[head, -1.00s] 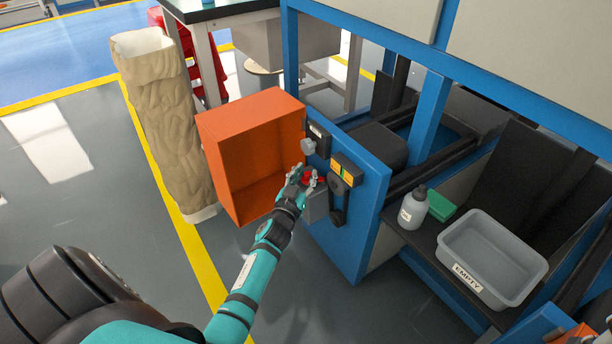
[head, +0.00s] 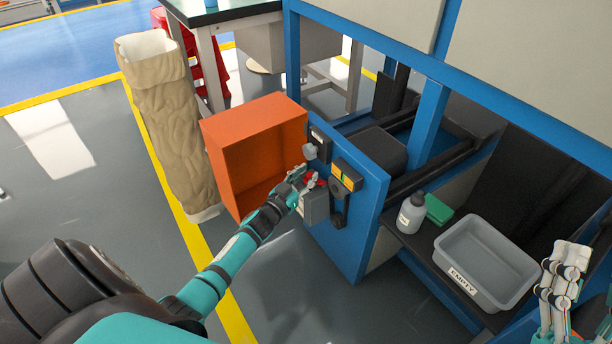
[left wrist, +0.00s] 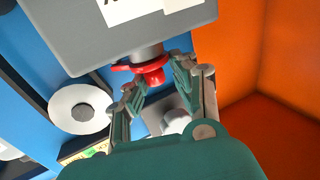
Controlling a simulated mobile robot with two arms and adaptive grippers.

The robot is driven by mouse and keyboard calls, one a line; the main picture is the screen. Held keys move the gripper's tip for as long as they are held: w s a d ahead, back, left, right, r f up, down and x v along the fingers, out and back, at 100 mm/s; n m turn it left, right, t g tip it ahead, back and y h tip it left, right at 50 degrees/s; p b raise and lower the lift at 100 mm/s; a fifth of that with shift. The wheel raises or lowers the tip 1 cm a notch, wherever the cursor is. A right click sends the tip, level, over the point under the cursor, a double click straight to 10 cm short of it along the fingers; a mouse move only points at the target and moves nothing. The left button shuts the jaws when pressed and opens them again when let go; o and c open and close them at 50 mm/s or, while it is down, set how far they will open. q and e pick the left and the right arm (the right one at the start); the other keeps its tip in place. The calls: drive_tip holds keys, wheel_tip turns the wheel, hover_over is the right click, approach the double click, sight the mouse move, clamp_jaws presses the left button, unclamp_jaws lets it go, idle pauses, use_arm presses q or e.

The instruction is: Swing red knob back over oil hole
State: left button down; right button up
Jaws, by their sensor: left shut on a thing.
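The red knob (left wrist: 153,75) sits at the end of a short grey neck on a grey box (left wrist: 110,30), with a red tab sticking out to one side. In the head view the red knob (head: 311,181) is a small red patch beside the grey box (head: 314,205) on the blue machine panel. My left gripper (head: 303,178) is at the knob; in the left wrist view its fingers (left wrist: 158,82) are shut on it from both sides. I cannot make out the oil hole. My right gripper (head: 567,262) is at the right edge, apart from everything, its fingers seemingly spread and empty.
An orange open bin (head: 232,165) is just left of the knob. A black handle (head: 340,207) and yellow-orange switch block (head: 346,175) are close on the right. A bottle (head: 411,213), green block (head: 438,209) and grey EMPTY tray (head: 447,252) stand on the shelf.

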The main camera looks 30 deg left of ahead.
use_arm(q)
drive_tip(key=shift+d, duration=0.45)
drive_tip(key=c, duration=1.4)
unclamp_jaws()
drive_tip(key=shift+o, duration=1.1)
drive_tip(key=shift+w, duration=0.1)
drive_tip(key=shift+a, duration=0.15)
drive_tip(key=shift+s, duration=0.3)
drive_tip(key=s, duration=1.1)
drive_tip(key=shift+s, duration=0.25)
drive_tip(key=shift+s+a, duration=0.1)
